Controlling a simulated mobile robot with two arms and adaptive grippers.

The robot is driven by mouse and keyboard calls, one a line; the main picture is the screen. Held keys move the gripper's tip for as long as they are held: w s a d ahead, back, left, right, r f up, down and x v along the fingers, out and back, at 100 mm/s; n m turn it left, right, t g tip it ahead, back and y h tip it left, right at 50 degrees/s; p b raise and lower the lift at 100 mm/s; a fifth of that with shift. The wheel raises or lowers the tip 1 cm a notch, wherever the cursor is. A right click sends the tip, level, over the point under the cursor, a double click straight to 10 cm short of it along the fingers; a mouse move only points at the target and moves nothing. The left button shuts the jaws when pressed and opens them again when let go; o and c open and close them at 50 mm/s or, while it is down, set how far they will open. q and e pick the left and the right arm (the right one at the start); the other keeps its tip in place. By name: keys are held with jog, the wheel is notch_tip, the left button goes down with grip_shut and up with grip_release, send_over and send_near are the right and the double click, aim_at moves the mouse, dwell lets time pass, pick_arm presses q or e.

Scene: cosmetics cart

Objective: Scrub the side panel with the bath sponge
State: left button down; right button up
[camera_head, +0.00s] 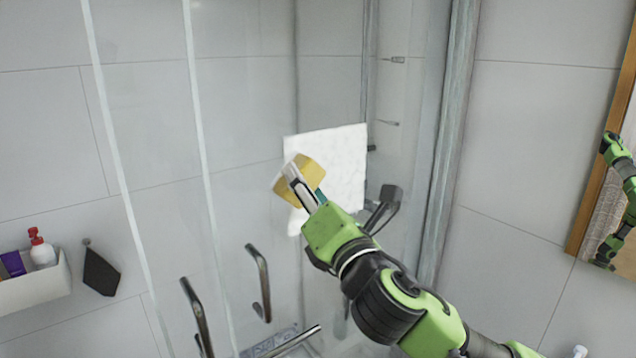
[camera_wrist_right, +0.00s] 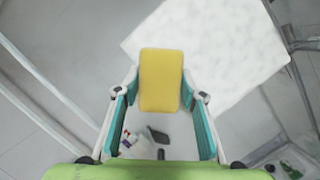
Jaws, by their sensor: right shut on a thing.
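The bath sponge (camera_head: 296,172) is a yellow block held in my right gripper (camera_head: 308,192). In the right wrist view the sponge (camera_wrist_right: 161,78) sits between both fingers of the right gripper (camera_wrist_right: 161,92), which is shut on it. A white mottled square (camera_head: 345,165) stands upright at the shower's side panel, behind the sponge. It also shows in the wrist view (camera_wrist_right: 225,45) at the upper right. The sponge overlaps the square's left edge in the head view; I cannot tell whether they touch. My left gripper is not in view.
Clear glass shower panels with metal handles (camera_head: 262,282) stand at left and centre. A dark bracket (camera_head: 386,203) is close behind my right arm. A white wall shelf (camera_head: 35,290) holds bottles. A wood-framed mirror (camera_head: 603,150) at right reflects my arm.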

jog(key=shift+r, duration=1.3)
jog(key=shift+w+d, duration=1.75)
jog(key=shift+d, duration=0.6)
jog(key=shift+w+d, duration=1.7)
jog(key=shift+d, duration=0.7)
jog(key=shift+w+d, duration=1.75)
jog(key=shift+d, duration=0.6)
jog(key=shift+s, duration=0.1)
jog(key=shift+s+d+f, duration=0.1)
jog(key=shift+s+d, duration=0.75)
jog(key=shift+s, duration=0.3)
jog(key=shift+s+d, duration=0.8)
jog(key=shift+s, duration=0.35)
jog(key=shift+s+d, duration=0.1)
jog(key=shift+s+d, duration=0.4)
jog(key=shift+s, duration=0.2)
jog(key=shift+s+d, duration=0.4)
jog(key=shift+s, duration=0.2)
jog(key=shift+w, duration=0.1)
